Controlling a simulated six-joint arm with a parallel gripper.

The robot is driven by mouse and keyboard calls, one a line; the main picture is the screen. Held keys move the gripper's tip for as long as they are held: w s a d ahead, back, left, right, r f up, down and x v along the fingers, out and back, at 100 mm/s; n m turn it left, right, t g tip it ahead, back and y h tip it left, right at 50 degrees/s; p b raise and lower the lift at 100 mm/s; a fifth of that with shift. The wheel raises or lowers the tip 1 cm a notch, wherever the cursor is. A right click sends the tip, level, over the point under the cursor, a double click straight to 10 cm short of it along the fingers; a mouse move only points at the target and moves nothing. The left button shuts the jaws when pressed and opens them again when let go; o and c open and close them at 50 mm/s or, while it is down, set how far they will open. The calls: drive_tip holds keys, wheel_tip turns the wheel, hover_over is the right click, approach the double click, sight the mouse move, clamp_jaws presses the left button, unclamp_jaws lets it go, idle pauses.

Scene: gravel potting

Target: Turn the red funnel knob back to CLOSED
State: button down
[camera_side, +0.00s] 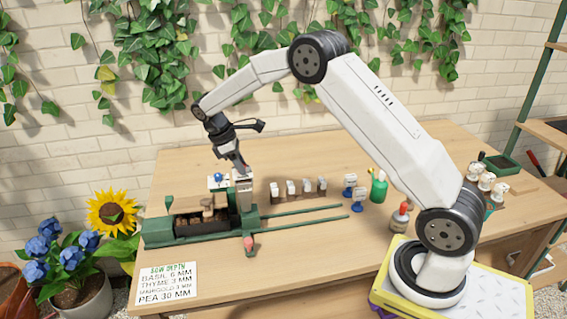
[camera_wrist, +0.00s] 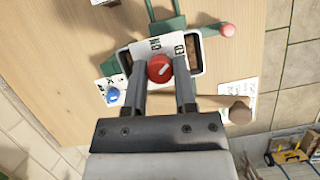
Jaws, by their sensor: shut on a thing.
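The red funnel knob (camera_wrist: 159,68) sits between the two fingers of my gripper (camera_wrist: 160,82) in the wrist view. The fingers are shut on its sides. A white pointer line on the knob slants from lower left to upper right. The white plate (camera_wrist: 150,47) behind it carries dark marks that are too small and partly covered to read. In the side view my gripper (camera_side: 243,173) reaches down to the top of the pale funnel box (camera_side: 244,190) on the green rail frame; the red knob is hidden there.
A blue knob on a white card (camera_wrist: 113,95) lies left of the fingers. A red-tipped green lever (camera_wrist: 227,30) is at upper right, and a wooden-headed tool (camera_wrist: 240,112) is at right. In the side view, a dark tray (camera_side: 205,225) stands left of the funnel.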

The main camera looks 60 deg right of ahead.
drive_tip(key=m+y, duration=0.1)
drive_tip(key=m, duration=0.2)
drive_tip(key=shift+w+m+g, duration=0.1)
drive_tip(key=shift+m+g, duration=0.2)
drive_tip(key=shift+m, duration=0.1)
drive_tip(key=shift+d+r+m+y, duration=0.1)
drive_tip(key=shift+m+y, duration=0.8)
drive_tip(key=shift+m, duration=0.9)
drive_tip(key=shift+c, duration=2)
unclamp_jaws()
drive_tip(key=v, duration=0.7)
drive_tip(key=shift+w+r, duration=0.2)
drive_tip(key=shift+r, duration=0.1)
